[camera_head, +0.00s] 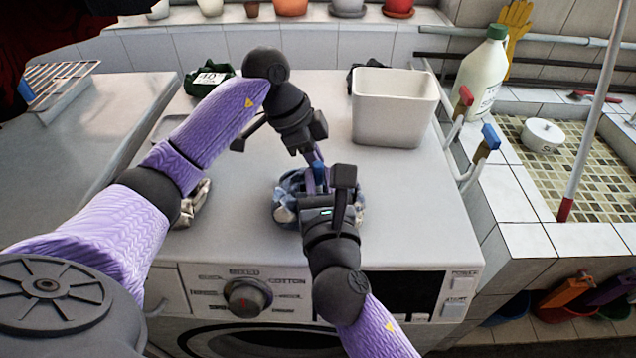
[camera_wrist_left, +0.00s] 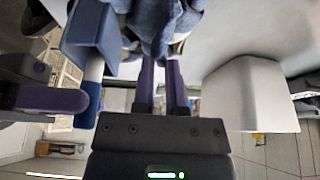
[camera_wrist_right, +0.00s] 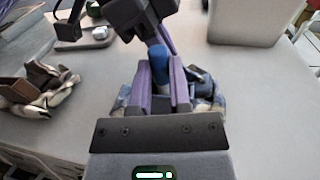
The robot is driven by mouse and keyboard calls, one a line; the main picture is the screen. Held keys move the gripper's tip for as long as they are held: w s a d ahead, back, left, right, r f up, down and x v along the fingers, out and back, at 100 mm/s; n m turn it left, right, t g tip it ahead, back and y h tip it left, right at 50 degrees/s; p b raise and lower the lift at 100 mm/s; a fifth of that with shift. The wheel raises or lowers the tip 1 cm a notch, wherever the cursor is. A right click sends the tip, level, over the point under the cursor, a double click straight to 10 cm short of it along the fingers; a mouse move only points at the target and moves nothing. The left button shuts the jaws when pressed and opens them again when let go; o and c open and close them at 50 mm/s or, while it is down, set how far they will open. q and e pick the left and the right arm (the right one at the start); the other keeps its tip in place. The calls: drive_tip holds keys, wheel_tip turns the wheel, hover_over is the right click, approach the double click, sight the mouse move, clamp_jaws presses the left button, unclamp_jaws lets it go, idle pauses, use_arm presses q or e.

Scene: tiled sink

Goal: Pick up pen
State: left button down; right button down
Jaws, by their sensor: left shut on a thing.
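A blue pen-like thing (camera_head: 319,172) stands up from a crumpled blue cloth (camera_head: 285,200) on the washing machine top. It also shows in the right wrist view (camera_wrist_right: 153,60), between the fingers of my right gripper (camera_wrist_right: 160,80). In the left wrist view its white middle (camera_wrist_left: 94,70) lies left of my left fingers. My left gripper (camera_wrist_left: 160,62) comes from behind and is shut on the cloth. My right gripper (camera_head: 328,190) reaches in from the front with its fingers apart. The pen's lower part is hidden; I cannot tell whether the right fingers touch it.
A white bin (camera_head: 393,108) stands behind right. A crumpled patterned cloth (camera_head: 195,202) lies to the left, partly behind my left arm. A green-white packet (camera_head: 208,78) lies at the back. A detergent bottle (camera_head: 480,75) and a tiled sink are at right. The front right top is clear.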

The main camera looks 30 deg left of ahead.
idle(0.3)
use_arm(q)
drive_tip(key=c, duration=0.6)
unclamp_jaws()
use_arm(e)
wheel_tip(320, 180, up, 10)
use_arm(q)
drive_tip(key=v, duration=1.2)
drive_tip(key=shift+s, duration=0.1)
